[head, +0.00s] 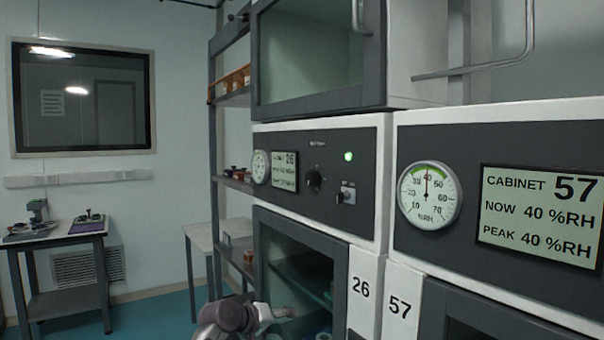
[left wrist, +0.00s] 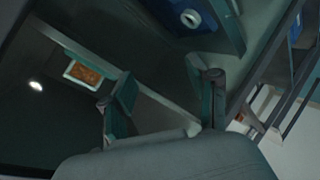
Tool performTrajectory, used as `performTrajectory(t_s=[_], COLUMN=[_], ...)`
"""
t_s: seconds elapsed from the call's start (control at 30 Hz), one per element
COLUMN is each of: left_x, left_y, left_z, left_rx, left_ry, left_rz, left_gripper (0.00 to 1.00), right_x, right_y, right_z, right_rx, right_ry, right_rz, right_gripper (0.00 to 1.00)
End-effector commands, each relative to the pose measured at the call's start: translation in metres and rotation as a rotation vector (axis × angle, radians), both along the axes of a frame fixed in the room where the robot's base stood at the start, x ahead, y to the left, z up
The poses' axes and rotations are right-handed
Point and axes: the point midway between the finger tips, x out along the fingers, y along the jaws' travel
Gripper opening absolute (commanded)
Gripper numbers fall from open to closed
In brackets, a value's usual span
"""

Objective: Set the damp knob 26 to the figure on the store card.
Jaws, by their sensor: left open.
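The damp knob of cabinet 26 (head: 314,180) is a small black knob on the dark panel in the middle of the head view; its setting is too small to read. The display marked 26 (head: 285,170) and a round gauge (head: 261,167) sit left of it. My left gripper (head: 272,313) is low in the head view, below the panel and apart from the knob, by cabinet 26's lower glass door. In the left wrist view its two fingers (left wrist: 168,95) are spread with nothing clear between them. No card reads as the store card. My right gripper is not in view.
A green lamp (head: 348,156) and a key switch (head: 346,193) are right of the knob. Cabinet 57's display (head: 541,215) reads now 40 %RH, peak 40 %RH. An open shelf rack (head: 233,100) stands left of the cabinets. A small table (head: 60,240) stands far left, with clear floor beside it.

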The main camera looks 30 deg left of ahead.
Motion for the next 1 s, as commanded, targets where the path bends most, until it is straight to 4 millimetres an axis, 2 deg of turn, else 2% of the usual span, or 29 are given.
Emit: performTrajectory(t_s=[0.03, 0.07, 0.1, 0.2, 0.3, 0.33, 0.43, 0.57, 0.77, 1.0], left_x=[-0.002, -0.007, -0.016, -0.047, -0.082, -0.091, -0.114, -0.123, -0.097, -0.048], left_y=[0.006, 0.007, 0.008, 0.006, 0.001, -0.001, -0.005, -0.009, -0.021, -0.041], left_z=[0.075, 0.111, 0.156, 0.252, 0.32, 0.334, 0.367, 0.382, 0.385, 0.385], left_rx=[-0.031, -0.052, -0.075, -0.114, -0.13, -0.133, -0.133, -0.135, -0.139, -0.139], left_ry=[-0.087, -0.129, -0.181, -0.295, -0.377, -0.396, -0.437, -0.455, -0.455, -0.454], left_rz=[-0.015, -0.029, -0.049, -0.108, -0.164, -0.178, -0.212, -0.231, -0.235, -0.234], left_gripper=[0.6, 0.6, 0.6, 0.6, 0.6, 0.6, 0.6, 0.6, 0.6, 0.6], right_x=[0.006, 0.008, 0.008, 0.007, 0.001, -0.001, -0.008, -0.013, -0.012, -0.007], right_y=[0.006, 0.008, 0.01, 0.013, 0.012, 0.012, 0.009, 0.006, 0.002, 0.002], right_z=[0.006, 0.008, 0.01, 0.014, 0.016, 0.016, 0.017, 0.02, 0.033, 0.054], right_rx=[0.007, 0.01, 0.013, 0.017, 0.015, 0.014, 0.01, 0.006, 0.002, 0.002], right_ry=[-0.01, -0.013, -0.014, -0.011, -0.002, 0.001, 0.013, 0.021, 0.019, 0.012], right_rz=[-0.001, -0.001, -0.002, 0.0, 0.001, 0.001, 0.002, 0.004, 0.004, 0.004], right_gripper=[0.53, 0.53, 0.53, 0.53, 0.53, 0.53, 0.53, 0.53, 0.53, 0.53])
